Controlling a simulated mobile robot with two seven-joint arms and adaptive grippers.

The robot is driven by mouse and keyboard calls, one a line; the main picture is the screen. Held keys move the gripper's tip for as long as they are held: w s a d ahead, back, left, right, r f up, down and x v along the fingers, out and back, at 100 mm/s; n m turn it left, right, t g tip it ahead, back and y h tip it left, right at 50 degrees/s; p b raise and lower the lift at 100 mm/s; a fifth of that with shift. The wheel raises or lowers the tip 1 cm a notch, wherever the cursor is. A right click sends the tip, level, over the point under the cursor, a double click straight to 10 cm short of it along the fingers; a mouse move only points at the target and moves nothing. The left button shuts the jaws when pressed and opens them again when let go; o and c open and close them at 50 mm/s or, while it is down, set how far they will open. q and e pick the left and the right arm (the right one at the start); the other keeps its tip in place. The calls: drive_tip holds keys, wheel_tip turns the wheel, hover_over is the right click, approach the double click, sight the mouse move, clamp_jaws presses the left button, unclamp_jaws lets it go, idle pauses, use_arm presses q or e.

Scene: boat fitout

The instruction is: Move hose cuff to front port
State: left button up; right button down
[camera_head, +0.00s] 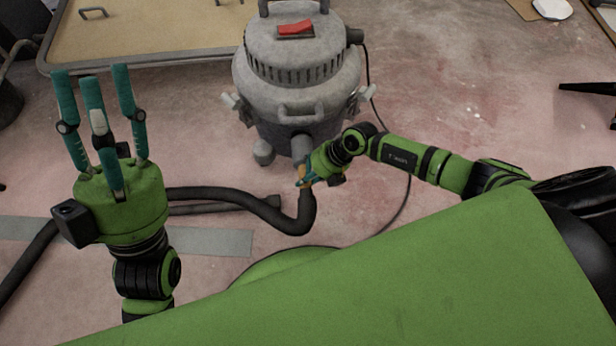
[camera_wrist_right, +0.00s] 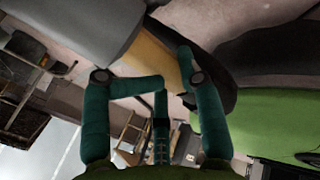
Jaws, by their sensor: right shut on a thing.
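The tan-orange hose cuff (camera_head: 304,172) is on the end of the black hose (camera_head: 292,222), just below the grey front port (camera_head: 300,147) of the shop vacuum (camera_head: 296,75). My right gripper (camera_head: 306,180) is shut on the cuff. In the right wrist view the cuff (camera_wrist_right: 150,62) shows between the teal fingers, with a grey cylindrical part close above left. I cannot tell whether cuff and port touch or are joined. My left gripper (camera_head: 95,95) is raised at the left, fingers spread, open and empty.
A shallow tan tray with a metal rim (camera_head: 170,35) lies behind left. The hose runs left across the floor beside a grey strip (camera_head: 215,242). A thin black cable (camera_head: 405,205) curves to the right of the vacuum. The floor farther right is mostly clear.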

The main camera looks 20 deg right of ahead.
drive_tip(key=shift+w+d, duration=0.15)
drive_tip(key=shift+w, duration=0.45)
drive_tip(key=shift+w+d+r+b, duration=0.1)
drive_tip(key=shift+w+r+b, duration=0.05)
drive_tip(key=shift+w+b, duration=0.15)
drive_tip(key=shift+w, duration=0.1)
drive_tip(key=shift+c, duration=2.4)
unclamp_jaws()
drive_tip(key=shift+s, duration=0.2)
drive_tip(key=shift+d, duration=0.1)
drive_tip(key=v, duration=1.1)
drive_tip(key=shift+r, duration=0.4)
drive_tip(key=shift+s+d, duration=0.1)
drive_tip(key=shift+s, duration=0.05)
